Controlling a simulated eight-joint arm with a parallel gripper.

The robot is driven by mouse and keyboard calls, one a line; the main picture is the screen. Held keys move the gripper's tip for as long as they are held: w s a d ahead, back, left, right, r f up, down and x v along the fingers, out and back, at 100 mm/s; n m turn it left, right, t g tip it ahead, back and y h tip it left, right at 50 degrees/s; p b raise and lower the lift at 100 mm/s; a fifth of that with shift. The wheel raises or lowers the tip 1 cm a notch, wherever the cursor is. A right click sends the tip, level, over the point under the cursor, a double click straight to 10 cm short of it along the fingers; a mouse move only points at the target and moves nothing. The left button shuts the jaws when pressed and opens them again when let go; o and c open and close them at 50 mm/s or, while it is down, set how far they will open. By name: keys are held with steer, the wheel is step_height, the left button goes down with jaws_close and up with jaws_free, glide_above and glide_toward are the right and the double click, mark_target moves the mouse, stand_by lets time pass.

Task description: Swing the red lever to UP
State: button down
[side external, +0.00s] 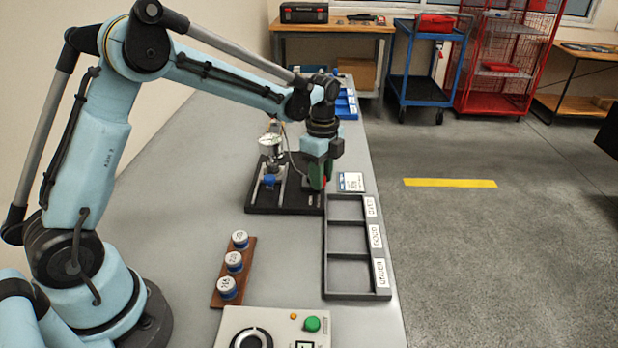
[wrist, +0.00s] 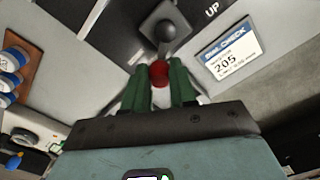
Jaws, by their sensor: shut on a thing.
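The red lever's round red knob (wrist: 159,73) sits between the two green fingers of my gripper (wrist: 160,84) in the wrist view, and the fingers are shut on it. The lever's dark pivot (wrist: 166,34) is just beyond the knob. The word UP (wrist: 212,10) is printed in white on the dark base, to the upper right of the pivot. In the side view my gripper (side external: 318,178) is low over the right part of the black fixture base (side external: 262,208).
A dial gauge (side external: 271,145) stands on the fixture beside my gripper. A white card (side external: 351,182) reading 205 lies to the right. A grey three-compartment tray (side external: 328,272), a brown rack (side external: 219,293) with three capped pieces and a control box (side external: 285,318) are nearer the camera.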

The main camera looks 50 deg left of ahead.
steer(key=n, duration=0.2)
steer(key=w+n, duration=0.2)
steer(key=n, duration=0.1)
steer(key=shift+a+n, duration=0.1)
steer(key=shift+n, duration=0.2)
steer(key=n, duration=0.2)
steer(key=shift+w+a+n, duration=0.2)
steer(key=shift+w+n, duration=0.2)
steer(key=n, duration=0.1)
steer(key=w+n, duration=0.1)
steer(key=n, duration=0.1)
steer(key=shift+a, duration=0.4)
steer(key=n, duration=0.3)
steer(key=shift+w+a, duration=0.2)
steer(key=shift+a, duration=0.2)
steer(key=n, duration=0.2)
steer(key=a+n, duration=0.1)
steer(key=shift+w+a+n, duration=0.1)
steer(key=shift+w+n, duration=0.1)
steer(key=shift+n, duration=0.2)
steer(key=n, duration=0.1)
steer(key=a+n, duration=0.1)
steer(key=n, duration=0.1)
steer(key=a+n, duration=0.1)
steer(key=n, duration=0.1)
steer(key=shift+s, duration=0.1)
steer(key=shift+n, duration=0.4)
steer(key=c, duration=0.9)
jaws_free()
